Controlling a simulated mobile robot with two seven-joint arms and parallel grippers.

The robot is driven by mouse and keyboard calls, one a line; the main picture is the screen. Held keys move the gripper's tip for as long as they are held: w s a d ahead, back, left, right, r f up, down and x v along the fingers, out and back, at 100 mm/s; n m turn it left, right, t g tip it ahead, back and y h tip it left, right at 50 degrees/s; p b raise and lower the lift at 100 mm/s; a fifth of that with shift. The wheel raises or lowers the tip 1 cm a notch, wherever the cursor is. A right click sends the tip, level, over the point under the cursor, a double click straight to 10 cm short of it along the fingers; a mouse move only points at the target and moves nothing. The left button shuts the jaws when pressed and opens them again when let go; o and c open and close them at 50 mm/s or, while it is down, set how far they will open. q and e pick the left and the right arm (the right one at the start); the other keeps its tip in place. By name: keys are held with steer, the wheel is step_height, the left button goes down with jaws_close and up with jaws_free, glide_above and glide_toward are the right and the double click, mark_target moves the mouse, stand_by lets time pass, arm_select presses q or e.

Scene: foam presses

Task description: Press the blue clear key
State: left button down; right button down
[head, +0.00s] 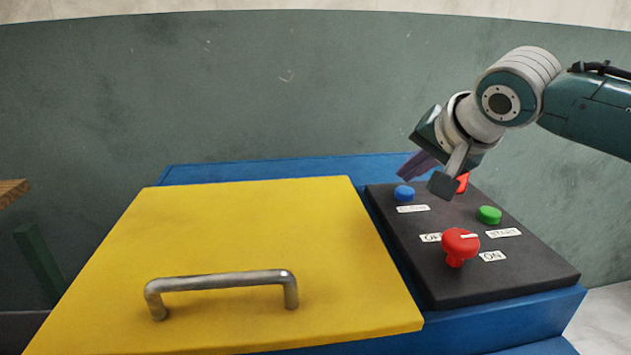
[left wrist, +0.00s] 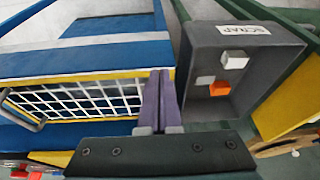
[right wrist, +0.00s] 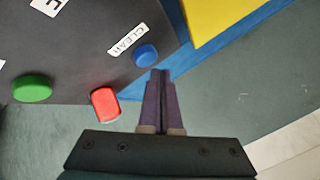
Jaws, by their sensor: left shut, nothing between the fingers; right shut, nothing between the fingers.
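The blue clear key (head: 404,194) is a round button at the far left corner of the black control panel (head: 520,268), with a white label in front of it. In the right wrist view the key (right wrist: 146,55) lies just beyond and left of the fingertips, beside its CLEAR label (right wrist: 128,40). My right gripper (head: 408,170) is shut and empty, its purple fingers close above and behind the key; I cannot tell whether they touch it. My left gripper (left wrist: 160,75) is shut and empty, away from the panel, and outside the head view.
A red button (head: 463,183), a green button (head: 489,214) and a red knob (head: 460,246) share the panel. A yellow lid with a metal handle (head: 222,281) lies left. A grey SCRAP bin (left wrist: 265,75) holding several small blocks is near my left gripper.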

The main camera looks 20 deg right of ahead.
stand_by(0.3)
steer(key=shift+f, duration=0.1)
steer(key=shift+f, duration=0.35)
stand_by(0.4)
steer(key=shift+f, duration=0.5)
stand_by(0.4)
stand_by(0.4)
steer(key=shift+r+p, duration=0.95)
steer(key=shift+p, duration=0.1)
